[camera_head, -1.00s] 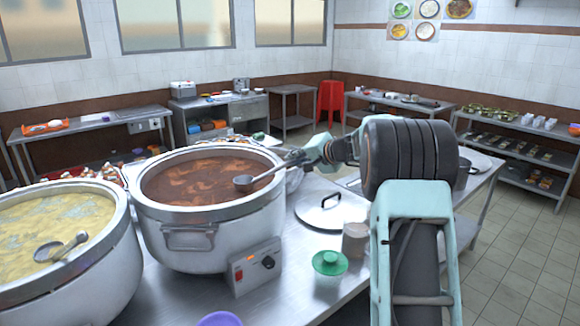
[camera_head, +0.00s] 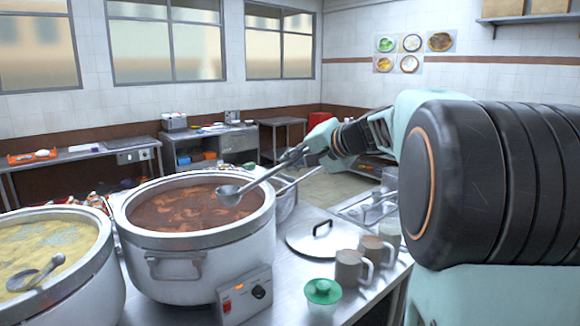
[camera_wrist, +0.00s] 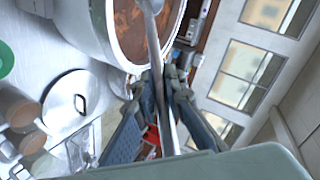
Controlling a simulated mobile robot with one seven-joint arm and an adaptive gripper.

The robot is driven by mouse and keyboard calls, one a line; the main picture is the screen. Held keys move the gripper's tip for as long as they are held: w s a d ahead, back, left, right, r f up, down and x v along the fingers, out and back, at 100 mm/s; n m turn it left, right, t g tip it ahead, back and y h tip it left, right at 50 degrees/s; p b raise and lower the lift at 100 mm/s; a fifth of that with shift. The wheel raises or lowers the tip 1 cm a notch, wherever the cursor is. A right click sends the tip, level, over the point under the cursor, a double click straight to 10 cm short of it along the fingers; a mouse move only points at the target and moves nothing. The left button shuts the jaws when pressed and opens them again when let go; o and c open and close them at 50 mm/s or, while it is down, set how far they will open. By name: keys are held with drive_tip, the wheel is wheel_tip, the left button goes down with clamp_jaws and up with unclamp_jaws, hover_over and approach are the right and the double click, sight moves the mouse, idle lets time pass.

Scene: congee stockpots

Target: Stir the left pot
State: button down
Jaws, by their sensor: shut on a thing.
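The left pot (camera_head: 70,285) is a large steel stockpot of yellow congee, cut by the left edge of the head view. A ladle (camera_head: 38,275) rests in it. The right pot (camera_head: 190,240) holds red-brown soup. My gripper (camera_head: 312,152) is shut on the handle of another steel ladle (camera_head: 260,180), right of and above the right pot. That ladle's bowl is over the brown soup; I cannot tell whether it touches. In the wrist view the ladle (camera_wrist: 168,110) runs between my fingers towards the right pot (camera_wrist: 95,25).
A steel lid (camera_head: 318,238), brown mugs (camera_head: 350,268) and a green-lidded container (camera_head: 322,295) stand on the counter right of the right pot. Side tables (camera_head: 85,153) stand along the back wall.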

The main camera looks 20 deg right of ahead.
drive_tip(key=shift+w+a+r+p, duration=0.15)
drive_tip(key=shift+a+p, duration=0.15)
drive_tip(key=shift+a, duration=0.05)
drive_tip(key=w+a+h+p, duration=0.2)
drive_tip(key=w+a+p, duration=0.4)
drive_tip(key=w+a, duration=0.25)
wheel_tip(320, 180, up, 4)
drive_tip(key=m+g+h+p, duration=0.1)
drive_tip(key=p, duration=0.3)
hover_over(226, 187)
drive_tip(key=w, duration=0.3)
drive_tip(key=f+b, duration=0.7)
drive_tip(key=f, duration=0.1)
drive_tip(key=f+b, duration=0.7)
drive_tip(key=f, duration=0.1)
drive_tip(key=shift+w+a+f, duration=0.15)
drive_tip(key=shift+w+f, duration=0.05)
drive_tip(key=shift+f, duration=0.2)
